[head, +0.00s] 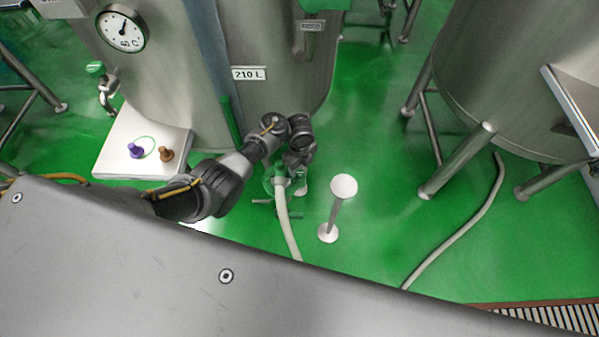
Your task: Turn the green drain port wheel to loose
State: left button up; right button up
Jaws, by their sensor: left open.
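The green drain port wheel (268,184) is low in front of the tank marked 210 L, at the upper end of a pale hose (284,222). My left arm comes in from the left and its gripper (298,166) is over the wheel, covering part of it. The gripper is open. I cannot tell whether its fingers touch the wheel or only hover close to it. The wheel's marking and turned position are hidden. My right gripper is not in view.
A white round-topped stand (343,187) stands just right of the hose. A white board (116,155) with a purple piece (136,151) and a brown piece (166,155) is at left. A tank on legs (471,155) stands right, with another hose (462,235) on the green floor.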

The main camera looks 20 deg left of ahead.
aim_at(300, 172)
pick_arm(q)
jog(key=shift+f+b, duration=0.4)
jog(key=shift+f, duration=1.35)
jog(key=c, duration=1)
